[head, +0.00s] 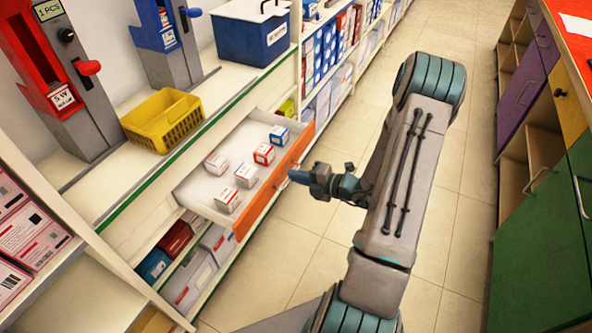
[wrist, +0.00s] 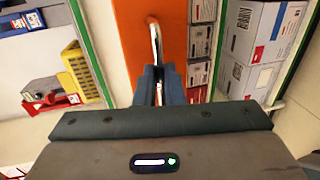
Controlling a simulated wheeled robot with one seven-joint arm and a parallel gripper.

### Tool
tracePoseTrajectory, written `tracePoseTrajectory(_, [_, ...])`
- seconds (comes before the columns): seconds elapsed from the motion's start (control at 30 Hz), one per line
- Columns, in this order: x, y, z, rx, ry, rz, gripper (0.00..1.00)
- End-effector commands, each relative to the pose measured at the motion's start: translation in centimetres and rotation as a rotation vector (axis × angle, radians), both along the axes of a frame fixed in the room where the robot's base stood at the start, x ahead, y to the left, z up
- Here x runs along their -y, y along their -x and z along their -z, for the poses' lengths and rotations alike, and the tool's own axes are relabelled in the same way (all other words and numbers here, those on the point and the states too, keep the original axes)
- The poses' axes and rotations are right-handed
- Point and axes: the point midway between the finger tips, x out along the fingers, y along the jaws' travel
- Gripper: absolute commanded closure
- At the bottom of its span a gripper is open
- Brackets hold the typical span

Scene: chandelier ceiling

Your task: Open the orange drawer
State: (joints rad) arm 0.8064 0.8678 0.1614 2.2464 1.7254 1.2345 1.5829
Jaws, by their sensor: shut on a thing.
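The orange drawer (head: 276,190) is pulled out from the white shelf unit, with its orange front facing the aisle. In the wrist view the orange front (wrist: 139,40) fills the upper middle, and a pale metal handle (wrist: 155,40) runs down between the dark fingers of my gripper (wrist: 159,88). The fingers are shut on the handle. The handle is hidden behind the gripper in the head view.
A yellow basket (head: 162,120), a blue box (head: 252,32) and red and blue dispensers stand on the counter above. Stocked shelves lie below and beyond. Cabinets with green (head: 540,240) and purple doors line the right. The tiled aisle floor (head: 290,262) is clear.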

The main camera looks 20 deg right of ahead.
Motion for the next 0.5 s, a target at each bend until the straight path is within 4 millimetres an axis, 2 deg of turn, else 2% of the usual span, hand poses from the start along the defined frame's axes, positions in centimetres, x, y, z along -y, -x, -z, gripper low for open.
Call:
tracePoseTrajectory(0.3, [-0.08, 0.04, 0.0, 0.0, 0.0, -0.003, 1.0])
tracePoseTrajectory(0.4, [-0.07, 0.05, 0.01, 0.0, 0.0, -0.003, 0.7])
tracePoseTrajectory(0.5, [0.04, 0.05, 0.01, 0.0, 0.0, -0.001, 0.7])
